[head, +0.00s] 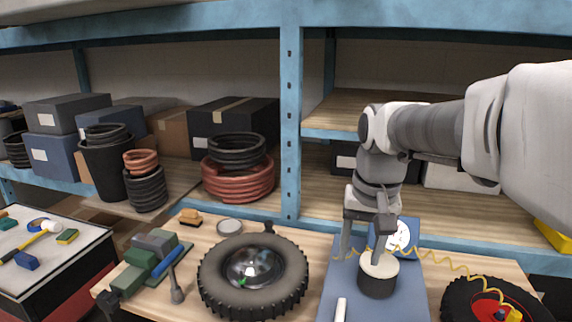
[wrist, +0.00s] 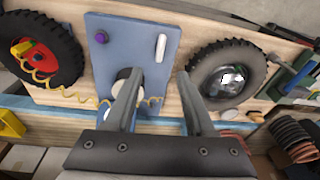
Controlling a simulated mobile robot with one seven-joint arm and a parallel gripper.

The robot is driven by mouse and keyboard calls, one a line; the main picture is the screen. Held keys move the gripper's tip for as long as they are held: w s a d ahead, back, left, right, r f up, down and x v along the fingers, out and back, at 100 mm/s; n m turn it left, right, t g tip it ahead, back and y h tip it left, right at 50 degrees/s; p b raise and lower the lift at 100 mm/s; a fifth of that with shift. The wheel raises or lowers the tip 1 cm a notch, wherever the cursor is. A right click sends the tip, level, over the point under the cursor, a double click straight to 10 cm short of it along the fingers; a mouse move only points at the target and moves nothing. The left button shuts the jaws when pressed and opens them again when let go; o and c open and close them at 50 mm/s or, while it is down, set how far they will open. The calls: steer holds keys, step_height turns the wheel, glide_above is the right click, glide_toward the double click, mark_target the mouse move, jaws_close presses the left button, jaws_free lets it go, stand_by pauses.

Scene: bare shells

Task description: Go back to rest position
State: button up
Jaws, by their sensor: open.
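My gripper (head: 365,248) points down over the workbench in the head view, beside and behind a black cylinder with a cream top (head: 378,280). In the wrist view my gripper (wrist: 159,78) has its two fingers spread apart with nothing held between them. The cylinder's pale top (wrist: 124,73) is partly hidden behind the left finger there. I cannot tell whether that finger touches it. My arm reaches in from the right of the head view and bends down at the wrist.
A blue mat (head: 335,290) with a white stick (head: 341,309) lies under my gripper. A tyre (head: 254,303) is left of it; a red-hubbed wheel (head: 492,309) and a coiled yellow cord (head: 455,267) are right. A blue shelf post (head: 291,130) and loaded shelves stand behind.

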steer(key=s+f+n+t, duration=0.2)
steer(key=s+t, duration=0.1)
steer(key=s, duration=1.1)
steer(key=shift+s+a+n+t, duration=0.2)
steer(key=shift+s+n+t, duration=0.1)
steer(key=shift+t, duration=0.1)
